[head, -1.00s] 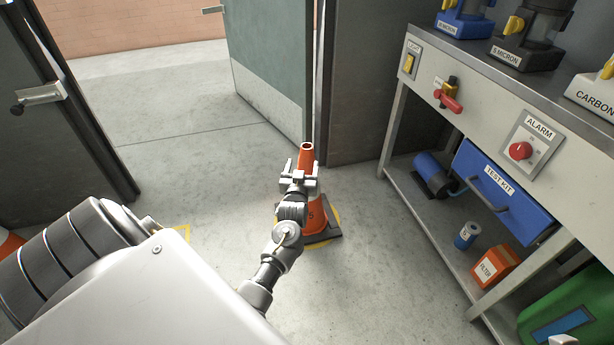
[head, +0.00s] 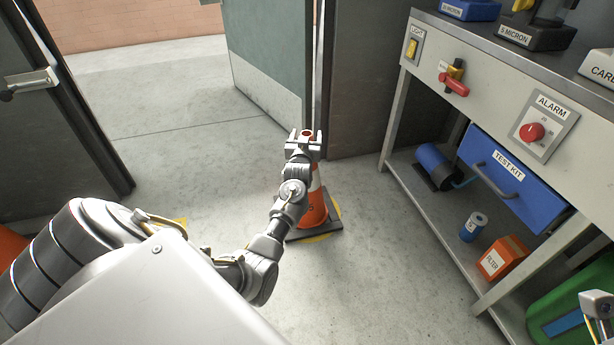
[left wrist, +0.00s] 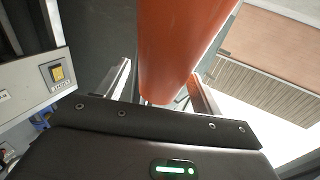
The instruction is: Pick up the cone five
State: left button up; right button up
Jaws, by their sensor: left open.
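The orange cone (head: 318,208) with a white band stands upright on a dark base, on a yellow floor marking by the door post. The number seen on it earlier is now hidden by my arm. My left gripper (head: 305,136) is open at the cone's narrow top, with one finger on either side of it. In the left wrist view the cone's orange body (left wrist: 183,45) fills the space between the two fingers (left wrist: 160,88). I cannot tell whether the fingers touch it.
A metal bench (head: 470,90) with a lower shelf stands at the right, holding a blue test kit drawer (head: 507,178), a blue can (head: 474,227) and an orange filter box (head: 502,257). Another orange object (head: 12,248) shows at the left edge. The floor between the open doors is clear.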

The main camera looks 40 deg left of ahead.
pick_arm(q)
grip_shut()
dwell(0.4)
jog(key=shift+a+r, duration=0.1)
jog(key=shift+r, duration=0.05)
jog(key=shift+r, duration=0.15)
